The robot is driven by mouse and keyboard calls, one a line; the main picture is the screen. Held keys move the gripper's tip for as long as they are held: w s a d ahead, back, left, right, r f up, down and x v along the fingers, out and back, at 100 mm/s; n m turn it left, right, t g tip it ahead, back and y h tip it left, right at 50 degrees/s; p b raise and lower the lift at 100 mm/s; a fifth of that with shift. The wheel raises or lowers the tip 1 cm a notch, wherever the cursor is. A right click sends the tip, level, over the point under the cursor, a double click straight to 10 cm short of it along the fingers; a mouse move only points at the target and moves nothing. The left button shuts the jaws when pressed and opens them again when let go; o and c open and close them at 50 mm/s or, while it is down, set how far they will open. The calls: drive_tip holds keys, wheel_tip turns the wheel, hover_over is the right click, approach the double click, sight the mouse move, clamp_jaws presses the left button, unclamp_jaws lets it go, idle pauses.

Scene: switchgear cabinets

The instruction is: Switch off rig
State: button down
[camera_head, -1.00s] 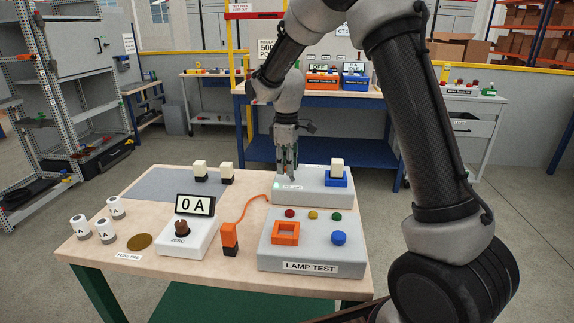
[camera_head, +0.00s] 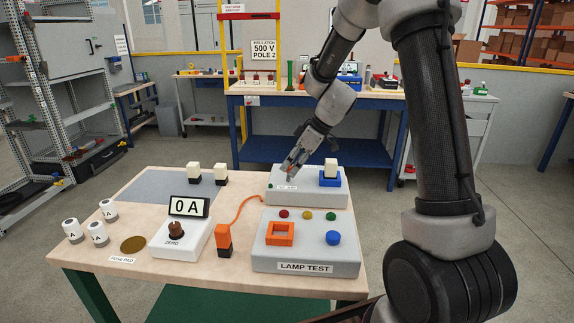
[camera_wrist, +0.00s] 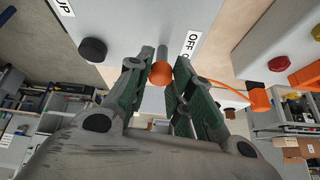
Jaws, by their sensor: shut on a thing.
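A grey box (camera_head: 308,198) stands at the back right of the workbench, with a small label on top. Its small round lamp (camera_head: 270,186) is dark green. In the wrist view the box top (camera_wrist: 125,25) carries an OFF label (camera_wrist: 190,43) and a dark round lamp (camera_wrist: 93,50). A lever with an orange ball tip (camera_wrist: 162,73) stands between my green-padded fingers. My gripper (camera_head: 290,170) is tilted, its tips at the box's left part; it also shows in the wrist view (camera_wrist: 160,80), shut on the lever. The fingers hide part of the lever.
On the same box sits a pale block in a blue holder (camera_head: 330,176). In front is the LAMP TEST box (camera_head: 305,258), with an orange plug (camera_head: 224,240) and cable beside it. A 0 A meter (camera_head: 180,240) and several white cylinders (camera_head: 98,234) stand at left.

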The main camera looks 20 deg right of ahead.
drive_tip(key=shift+s+d+f+t+y, duration=0.25)
drive_tip(key=shift+d+t+y, duration=0.15)
drive_tip(key=shift+y, duration=0.5)
drive_tip(key=shift+s+d+f+t+y, duration=0.25)
drive_tip(key=shift+d+y, duration=0.25)
drive_tip(key=shift+y, duration=0.4)
drive_tip(key=c, duration=1.3)
unclamp_jaws()
drive_tip(key=shift+o, duration=0.2)
drive_tip(key=shift+w+r, duration=0.1)
drive_tip(key=shift+d, duration=0.1)
drive_tip(key=v, duration=1.2)
